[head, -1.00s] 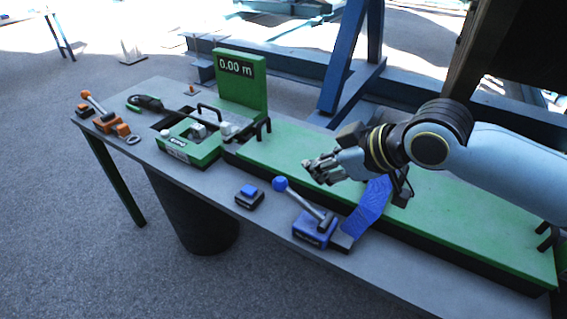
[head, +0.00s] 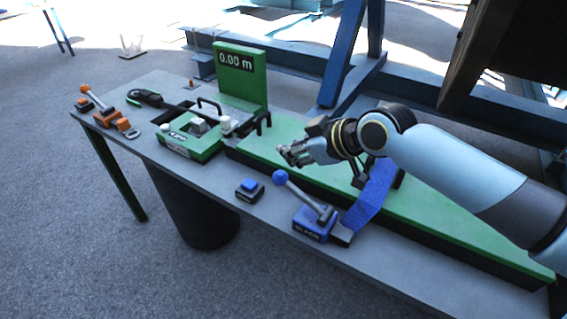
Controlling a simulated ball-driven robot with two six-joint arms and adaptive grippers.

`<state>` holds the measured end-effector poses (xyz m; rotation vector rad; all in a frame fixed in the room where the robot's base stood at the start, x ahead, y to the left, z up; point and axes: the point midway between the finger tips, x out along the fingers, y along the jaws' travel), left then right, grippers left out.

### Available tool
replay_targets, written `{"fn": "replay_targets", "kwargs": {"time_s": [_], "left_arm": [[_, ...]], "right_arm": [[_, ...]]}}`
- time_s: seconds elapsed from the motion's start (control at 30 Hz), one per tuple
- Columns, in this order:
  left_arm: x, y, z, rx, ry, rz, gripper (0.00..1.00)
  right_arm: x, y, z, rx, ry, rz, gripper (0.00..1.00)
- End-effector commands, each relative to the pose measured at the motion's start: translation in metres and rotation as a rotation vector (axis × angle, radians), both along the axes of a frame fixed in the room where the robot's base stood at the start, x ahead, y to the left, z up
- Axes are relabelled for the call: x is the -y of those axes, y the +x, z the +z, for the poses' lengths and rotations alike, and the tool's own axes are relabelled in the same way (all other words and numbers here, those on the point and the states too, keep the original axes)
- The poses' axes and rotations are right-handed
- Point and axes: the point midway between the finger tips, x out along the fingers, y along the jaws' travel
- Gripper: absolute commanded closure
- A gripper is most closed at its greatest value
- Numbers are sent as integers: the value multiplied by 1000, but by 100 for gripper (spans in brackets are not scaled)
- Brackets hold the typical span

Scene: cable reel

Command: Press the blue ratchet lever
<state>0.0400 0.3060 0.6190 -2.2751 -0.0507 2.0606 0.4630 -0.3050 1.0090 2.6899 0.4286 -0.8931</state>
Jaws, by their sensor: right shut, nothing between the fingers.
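The blue ratchet lever is a grey arm with a round blue knob (head: 280,177), tilted up to the left from a blue base (head: 312,224) at the front of the bench. A blue strap (head: 372,195) runs from beside the base up onto the green bed. My right gripper (head: 287,153) is shut and empty. In the picture it is just above and a little right of the blue knob, over the green bed, and looks apart from the knob. My left gripper is out of the picture.
A blue button on a dark box (head: 249,190) sits left of the lever. A green unit (head: 190,142), a green display panel reading 0.00 m (head: 240,80) and an orange lever (head: 103,115) stand farther left. The bench front (head: 205,185) is bare near the button.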

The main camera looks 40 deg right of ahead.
Motion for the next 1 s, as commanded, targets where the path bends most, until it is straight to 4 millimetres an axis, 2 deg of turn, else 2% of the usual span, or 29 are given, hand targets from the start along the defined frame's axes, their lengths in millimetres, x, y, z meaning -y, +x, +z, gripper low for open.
{"fn": "replay_targets", "kwargs": {"time_s": [0.13, 0.23, 0.4, 0.83, 1.0], "left_arm": [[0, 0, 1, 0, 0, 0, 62], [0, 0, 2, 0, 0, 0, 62], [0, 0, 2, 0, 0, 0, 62], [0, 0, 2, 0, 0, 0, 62], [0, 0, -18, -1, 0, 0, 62]], "right_arm": [[-7, 24, -18, -1, 4, -1, 100], [-4, 24, -36, -4, 2, -2, 100], [-2, 27, -52, -1, 0, -1, 100], [-1, 27, -57, -1, -1, -1, 100], [-6, 38, -72, 3, 2, 0, 100]]}}
